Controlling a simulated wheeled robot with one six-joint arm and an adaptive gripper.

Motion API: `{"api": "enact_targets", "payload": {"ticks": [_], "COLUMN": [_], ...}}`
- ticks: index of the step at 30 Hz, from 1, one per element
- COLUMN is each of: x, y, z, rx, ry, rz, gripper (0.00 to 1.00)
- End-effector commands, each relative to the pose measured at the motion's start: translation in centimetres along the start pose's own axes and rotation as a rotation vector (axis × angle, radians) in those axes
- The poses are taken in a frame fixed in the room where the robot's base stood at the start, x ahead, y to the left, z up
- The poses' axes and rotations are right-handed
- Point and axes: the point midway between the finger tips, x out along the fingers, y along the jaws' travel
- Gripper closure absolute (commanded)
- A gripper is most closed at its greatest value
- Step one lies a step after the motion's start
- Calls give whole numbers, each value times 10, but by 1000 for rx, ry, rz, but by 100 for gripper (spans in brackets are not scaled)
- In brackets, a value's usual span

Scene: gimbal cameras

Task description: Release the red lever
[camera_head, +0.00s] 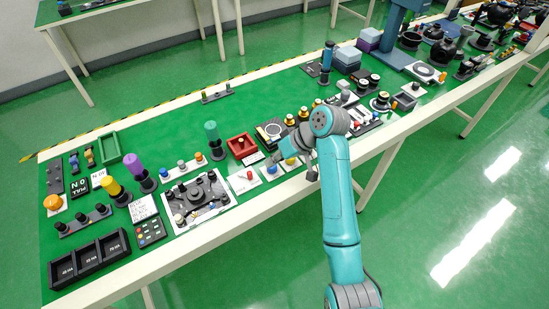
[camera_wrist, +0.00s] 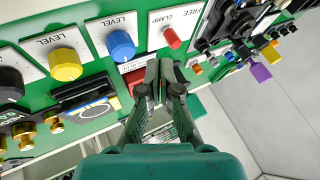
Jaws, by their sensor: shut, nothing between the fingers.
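The red lever (camera_wrist: 172,38) is a small red handle on a white plate marked CLAMP, in the upper middle of the wrist view. In the head view it is a small red piece on a white plate (camera_head: 250,176) near the table's front edge. My gripper (camera_wrist: 164,68) is shut and empty. Its fingertips lie just below the red lever in the wrist picture, with a visible gap to it. In the head view my gripper is small and partly hidden by my arm.
A blue knob (camera_wrist: 121,45) and a yellow knob (camera_wrist: 65,64), both marked LEVEL, sit left of the lever in the wrist view. A dark fixture plate (camera_head: 197,203) and a red tray (camera_head: 241,146) are close by. The green table (camera_head: 290,85) has free room toward its back.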

Motion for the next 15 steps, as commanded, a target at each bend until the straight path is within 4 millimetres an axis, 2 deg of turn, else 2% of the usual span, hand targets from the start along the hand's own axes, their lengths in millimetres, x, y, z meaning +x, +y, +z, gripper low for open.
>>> {"api": "enact_targets", "payload": {"ticks": [1,6,15], "x": [11,38,63], "y": [-1,-1,0], "z": [1,1,0], "rx": [0,0,0], "ry": [-5,-4,-1], "rz": [-3,-1,-1], "gripper": [100,100,100]}}
